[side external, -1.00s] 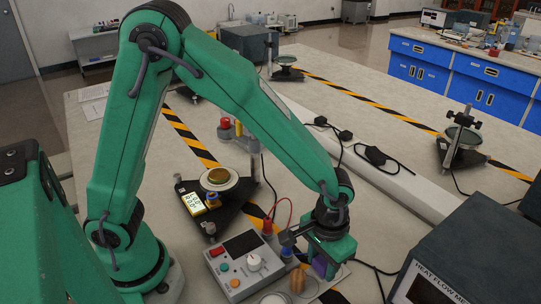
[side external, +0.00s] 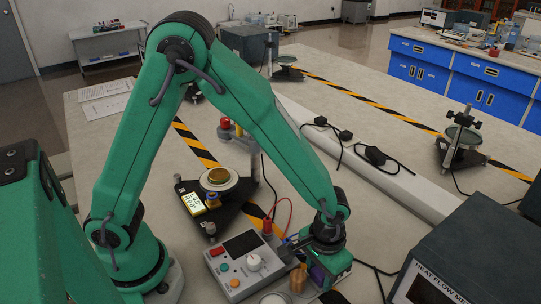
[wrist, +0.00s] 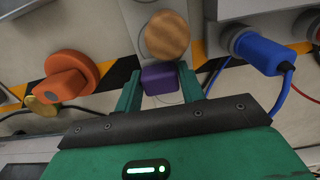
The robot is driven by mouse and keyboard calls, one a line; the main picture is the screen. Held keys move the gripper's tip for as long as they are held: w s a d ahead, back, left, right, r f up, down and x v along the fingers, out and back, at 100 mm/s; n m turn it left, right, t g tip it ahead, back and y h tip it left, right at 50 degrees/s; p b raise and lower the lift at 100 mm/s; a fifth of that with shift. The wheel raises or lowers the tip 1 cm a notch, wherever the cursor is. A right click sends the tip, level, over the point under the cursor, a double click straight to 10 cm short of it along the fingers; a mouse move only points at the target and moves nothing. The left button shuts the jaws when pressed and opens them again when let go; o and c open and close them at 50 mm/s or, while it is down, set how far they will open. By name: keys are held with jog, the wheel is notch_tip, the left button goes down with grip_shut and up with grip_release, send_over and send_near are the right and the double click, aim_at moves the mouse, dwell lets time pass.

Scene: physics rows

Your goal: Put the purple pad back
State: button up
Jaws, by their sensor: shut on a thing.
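The purple pad (wrist: 160,79) is a small block between the two green fingers of my gripper (wrist: 158,88) in the wrist view. My gripper is shut on it. In the side view my gripper (side external: 322,268) is low at the right of the grey control box, and only a dark purple bit of the pad (side external: 316,272) shows. Whether the pad touches anything below is hidden there. In the wrist view a round wood-coloured piece (wrist: 166,36) lies just beyond the pad, on a grey block.
The grey control box (side external: 243,262) with knobs and a screen stands left of my gripper. A copper-coloured cylinder (side external: 298,279) stands close beside it. A dark meter box (side external: 460,250) stands at right.

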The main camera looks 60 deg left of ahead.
aim_at(320, 273)
jog(key=shift+f, duration=0.1)
jog(key=o, duration=0.9)
jog(key=shift+o, duration=0.2)
jog(key=shift+r, duration=0.2)
notch_tip(320, 273, up, 12)
dwell(0.4)
jog(key=s+a+r+t, duration=0.2)
jog(key=s+a+r, duration=0.3)
jog(key=a, duration=0.5)
jog(key=s+a+r+t, duration=0.3)
jog(key=s+a+r, duration=0.2)
jog(key=a, duration=0.5)
jog(key=shift+a+r+t, duration=0.2)
jog(key=shift+r+t, duration=0.1)
jog(key=shift+r, duration=0.3)
